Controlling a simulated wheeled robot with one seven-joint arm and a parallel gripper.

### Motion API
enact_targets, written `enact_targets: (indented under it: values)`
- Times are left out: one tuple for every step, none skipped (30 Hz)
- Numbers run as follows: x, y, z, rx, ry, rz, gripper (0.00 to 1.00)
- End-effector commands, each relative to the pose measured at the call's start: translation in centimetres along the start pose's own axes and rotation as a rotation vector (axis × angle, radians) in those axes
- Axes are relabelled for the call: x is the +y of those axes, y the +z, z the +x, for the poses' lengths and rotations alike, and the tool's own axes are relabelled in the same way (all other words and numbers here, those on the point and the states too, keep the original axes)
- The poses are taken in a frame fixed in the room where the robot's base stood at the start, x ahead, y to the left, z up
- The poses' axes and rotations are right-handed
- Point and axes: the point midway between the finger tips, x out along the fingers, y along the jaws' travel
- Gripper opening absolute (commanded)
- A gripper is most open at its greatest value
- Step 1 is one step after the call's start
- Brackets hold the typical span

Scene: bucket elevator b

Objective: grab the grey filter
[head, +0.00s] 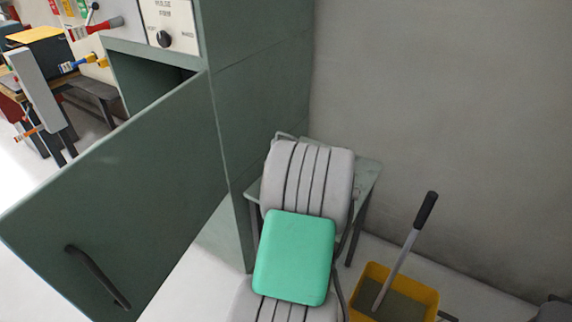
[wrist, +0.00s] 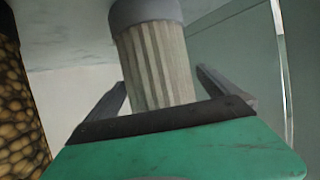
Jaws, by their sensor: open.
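The grey filter (wrist: 157,65) is a ribbed, beige-grey upright cylinder with a smooth grey collar at its top, in the middle of the wrist view. My gripper (wrist: 160,82) is open, its dark fingers pointing ahead on the left and right of the filter. The filter's lower end is hidden behind the dark bar at the base of the fingers. I cannot tell whether either finger touches it. Neither the filter nor my gripper can be made out in the head view.
A brown-black patterned thing (wrist: 18,110) stands left of the filter. In the head view, a dark green cabinet door (head: 125,190) stands open.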

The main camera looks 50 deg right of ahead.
Motion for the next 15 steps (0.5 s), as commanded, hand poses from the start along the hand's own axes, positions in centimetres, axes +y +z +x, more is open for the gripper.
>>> enact_targets:
  values:
    - [0.01, -0.02, -0.03, 0.0, 0.0, 0.0, 1.0]
    - [0.01, -0.02, -0.04, 0.0, 0.0, 0.0, 1.0]
    - [0.01, -0.02, -0.05, 0.0, 0.0, 0.0, 0.99]
    - [0.01, -0.01, -0.05, 0.0, 0.0, 0.0, 0.97]
    - [0.01, -0.01, -0.05, 0.0, 0.0, 0.0, 0.94]
    - [0.02, -0.01, -0.06, 0.0, 0.0, 0.0, 0.91]
    - [0.02, -0.01, -0.06, 0.0, 0.0, 0.0, 0.89]
    - [0.02, 0.0, -0.07, -0.001, 0.0, 0.0, 0.86]
    - [0.02, -0.01, -0.07, -0.001, 0.0, 0.0, 0.83]
    - [0.02, -0.01, -0.07, -0.001, 0.0, 0.0, 0.8]
    - [0.02, 0.0, -0.07, -0.001, 0.0, 0.0, 0.78]
    - [0.02, 0.0, -0.08, -0.001, 0.0, 0.0, 0.75]
    - [0.03, 0.0, -0.08, -0.001, 0.0, 0.0, 0.72]
    - [0.03, 0.0, -0.08, -0.001, 0.001, 0.0, 0.7]
    - [0.03, 0.0, -0.08, -0.001, 0.0, 0.0, 0.66]
